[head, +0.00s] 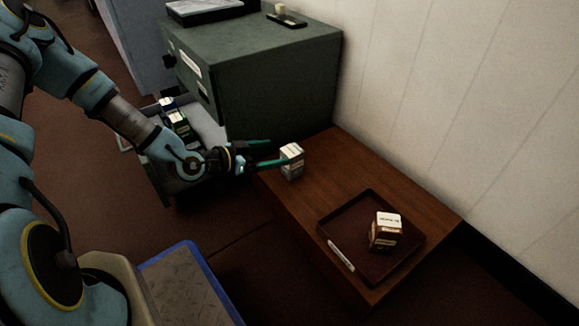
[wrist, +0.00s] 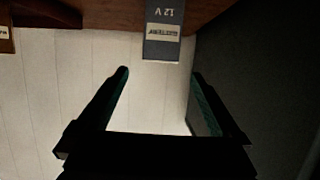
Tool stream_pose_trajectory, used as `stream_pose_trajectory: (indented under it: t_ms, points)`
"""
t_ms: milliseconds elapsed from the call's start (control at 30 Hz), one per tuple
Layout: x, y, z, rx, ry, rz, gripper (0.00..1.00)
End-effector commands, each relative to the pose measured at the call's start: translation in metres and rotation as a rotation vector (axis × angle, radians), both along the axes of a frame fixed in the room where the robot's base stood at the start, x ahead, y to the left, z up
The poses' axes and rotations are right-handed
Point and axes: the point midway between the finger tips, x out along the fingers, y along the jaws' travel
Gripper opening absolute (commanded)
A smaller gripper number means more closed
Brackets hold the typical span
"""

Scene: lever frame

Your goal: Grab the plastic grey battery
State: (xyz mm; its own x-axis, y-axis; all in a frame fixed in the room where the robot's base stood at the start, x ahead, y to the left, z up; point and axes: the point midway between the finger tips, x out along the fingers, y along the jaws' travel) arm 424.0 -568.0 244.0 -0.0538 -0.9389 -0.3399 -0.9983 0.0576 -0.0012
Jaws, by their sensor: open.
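The grey battery (head: 292,172) stands upright on the wooden table, near the front corner of the green cabinet. In the wrist view the battery (wrist: 161,47) shows its grey face with "12 V" and a pale "BATTERY" label, upside down, at the top of the picture. My gripper (head: 278,153) is open, with its fingers reaching from the left toward the battery. In the wrist view my gripper (wrist: 160,73) has an empty gap between its fingers, and the battery lies ahead of the gap, roughly centred. I cannot tell whether a finger touches it.
A dark tray (head: 339,221) on the table (head: 420,205) holds a brown box (head: 385,236) and a white stick-like item (head: 341,255). The green cabinet (head: 275,90) stands behind the gripper, with an open drawer (head: 206,128) of small boxes below my forearm. A pale wall borders the table.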

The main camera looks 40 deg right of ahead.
Motion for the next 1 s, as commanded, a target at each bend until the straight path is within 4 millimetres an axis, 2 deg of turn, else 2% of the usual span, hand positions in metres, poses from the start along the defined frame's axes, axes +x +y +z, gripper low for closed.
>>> stream_pose_trajectory:
  t_ms: [100, 367, 633, 967, 1000]
  points:
    - [-0.001, -0.016, -0.009, 0.001, -0.001, -0.001, 1.0]
    - [-0.002, -0.033, -0.017, 0.001, 0.0, -0.001, 1.0]
    - [-0.003, -0.066, -0.029, 0.001, 0.0, -0.001, 1.0]
    - [-0.004, -0.073, -0.028, 0.003, 0.001, 0.0, 1.0]
    - [-0.004, -0.073, -0.029, 0.003, 0.001, 0.0, 0.97]
